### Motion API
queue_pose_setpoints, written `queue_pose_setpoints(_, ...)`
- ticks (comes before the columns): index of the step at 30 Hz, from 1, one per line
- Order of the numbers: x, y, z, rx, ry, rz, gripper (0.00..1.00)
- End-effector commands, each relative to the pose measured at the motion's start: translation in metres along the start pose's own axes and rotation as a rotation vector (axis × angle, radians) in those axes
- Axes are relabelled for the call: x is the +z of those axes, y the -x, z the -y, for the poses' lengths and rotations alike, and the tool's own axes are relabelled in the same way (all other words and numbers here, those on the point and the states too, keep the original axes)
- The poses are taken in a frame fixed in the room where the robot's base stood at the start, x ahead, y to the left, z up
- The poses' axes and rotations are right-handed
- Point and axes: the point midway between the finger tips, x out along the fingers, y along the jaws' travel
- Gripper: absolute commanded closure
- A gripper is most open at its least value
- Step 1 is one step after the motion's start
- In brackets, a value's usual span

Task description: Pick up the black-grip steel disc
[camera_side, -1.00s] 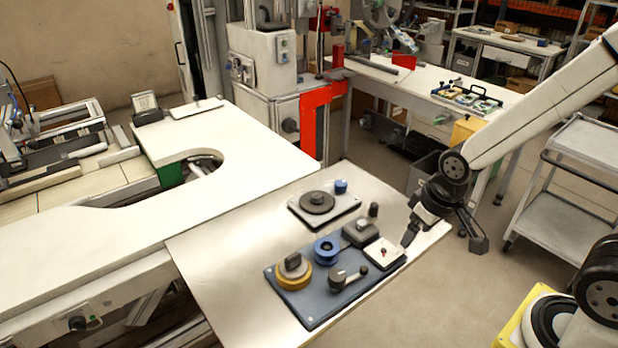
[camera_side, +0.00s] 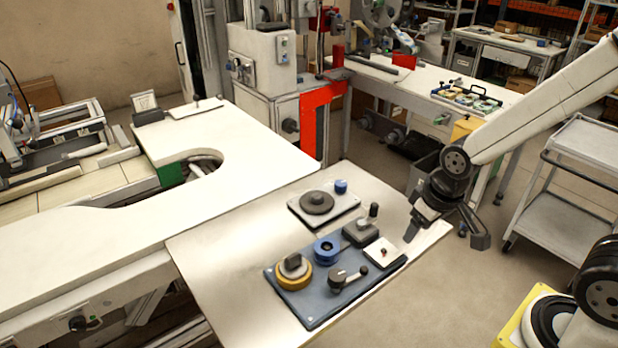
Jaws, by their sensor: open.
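The steel disc with a black grip (camera_side: 293,265) lies on top of a yellow reel (camera_side: 294,279) at the left end of the blue-grey base plate (camera_side: 321,311). The block-shaped grip stands up from the disc. My gripper (camera_side: 446,238) is at the right end of the steel table, well to the right of the disc. Its fingers are spread apart and empty, with one finger near the table's right corner and the other farther right.
A blue reel (camera_side: 326,250), a black crank (camera_side: 346,278), a dark block with a knob (camera_side: 361,233) and a white square plate (camera_side: 384,253) share the base plate. Behind is a pale plate (camera_side: 343,207) with a dark disc (camera_side: 317,202). The steel table's left part (camera_side: 225,250) is clear.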

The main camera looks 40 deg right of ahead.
Motion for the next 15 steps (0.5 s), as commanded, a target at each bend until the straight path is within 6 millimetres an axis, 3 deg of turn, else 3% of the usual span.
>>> queue_pose_setpoints(15,-0.011,0.046,0.000,0.000,0.000,-0.003,0.35)
